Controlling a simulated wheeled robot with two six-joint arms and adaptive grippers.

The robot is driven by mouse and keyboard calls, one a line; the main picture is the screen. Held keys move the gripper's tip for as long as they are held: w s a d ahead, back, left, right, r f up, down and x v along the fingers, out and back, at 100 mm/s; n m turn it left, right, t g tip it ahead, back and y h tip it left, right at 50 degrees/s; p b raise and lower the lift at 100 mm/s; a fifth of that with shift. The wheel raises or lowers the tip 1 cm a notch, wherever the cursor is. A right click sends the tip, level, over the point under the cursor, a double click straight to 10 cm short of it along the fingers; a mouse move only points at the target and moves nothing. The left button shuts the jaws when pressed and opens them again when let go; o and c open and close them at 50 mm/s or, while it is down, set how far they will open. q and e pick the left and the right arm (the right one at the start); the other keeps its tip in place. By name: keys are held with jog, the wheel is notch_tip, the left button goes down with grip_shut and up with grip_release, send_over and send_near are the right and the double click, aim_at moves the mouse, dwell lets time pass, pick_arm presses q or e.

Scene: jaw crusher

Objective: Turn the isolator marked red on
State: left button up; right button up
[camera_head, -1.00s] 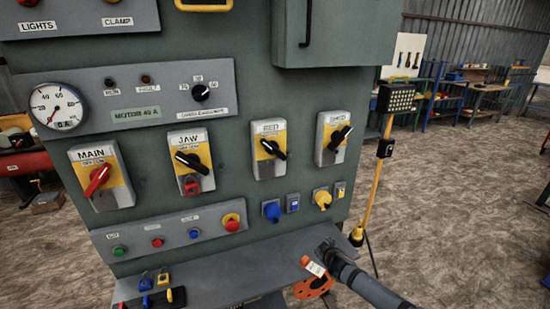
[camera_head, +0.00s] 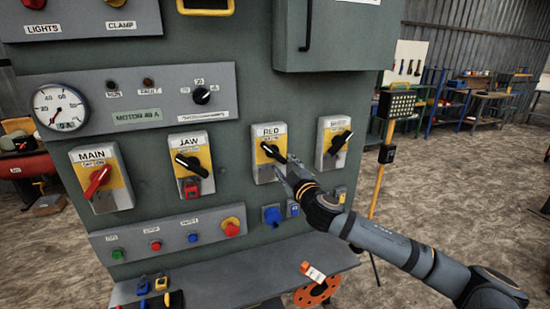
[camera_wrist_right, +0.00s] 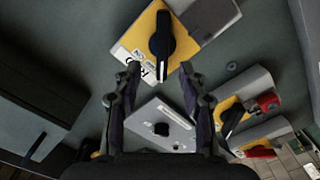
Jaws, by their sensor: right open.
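The isolator marked RED (camera_head: 265,134) is a grey and yellow box on the green cabinet, between JAW and another isolator at its right. Its black handle (camera_head: 272,152) slants from upper left to lower right in the head view. In the right wrist view the handle (camera_wrist_right: 162,38) lies just beyond the fingertips. My right gripper (camera_head: 284,172) is open and empty just in front of the box's lower right part. Its two fingers (camera_wrist_right: 160,75) stand apart in the wrist view, pointing at the handle. I cannot tell whether they touch the box. My left gripper is not in view.
The JAW isolator (camera_head: 188,143) carries a red padlock (camera_head: 192,188). MAIN (camera_head: 90,160) has a red handle. The right-hand isolator (camera_head: 333,135) is close to my arm.

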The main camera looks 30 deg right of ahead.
aim_at(275, 156)
jog(key=x, duration=0.2)
jog(key=p+x, duration=0.1)
jog(key=x, duration=0.5)
jog(key=shift+a+r+p, duration=0.1)
jog(key=shift+a+p, duration=0.2)
jog(key=shift+w+d, duration=0.1)
jog(key=shift+w, duration=0.6)
jog(key=shift+s, duration=0.1)
grip_shut()
